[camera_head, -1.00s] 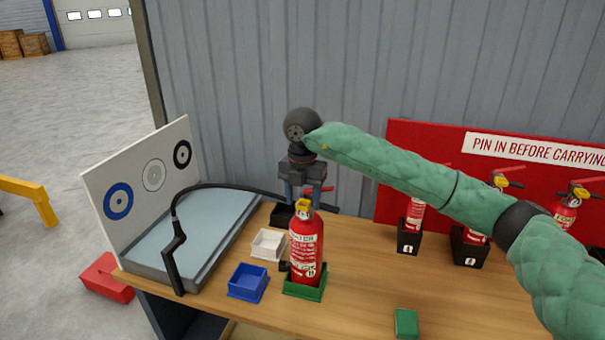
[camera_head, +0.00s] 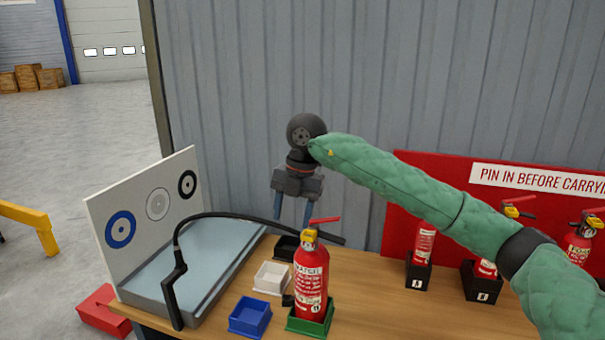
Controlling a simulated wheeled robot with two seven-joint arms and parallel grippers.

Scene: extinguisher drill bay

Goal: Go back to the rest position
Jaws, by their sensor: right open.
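My right arm in its green quilted sleeve reaches in from the right. My right gripper (camera_head: 293,208) hangs fingers-down behind the front fire extinguisher, with its two blue-grey fingers apart and nothing seen between them. The red front extinguisher (camera_head: 311,280) stands upright in a green holder (camera_head: 308,322). Its black hose runs left over the grey tray (camera_head: 215,262), with the nozzle (camera_head: 173,290) at the tray's front. My left gripper is out of view.
A white box (camera_head: 271,278), a blue box (camera_head: 249,316) and a black box (camera_head: 287,247) sit left of the extinguisher. A target board (camera_head: 150,205) stands behind the tray. More extinguishers (camera_head: 424,243) stand at right before a red sign panel (camera_head: 400,200). The wooden table front-right is clear.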

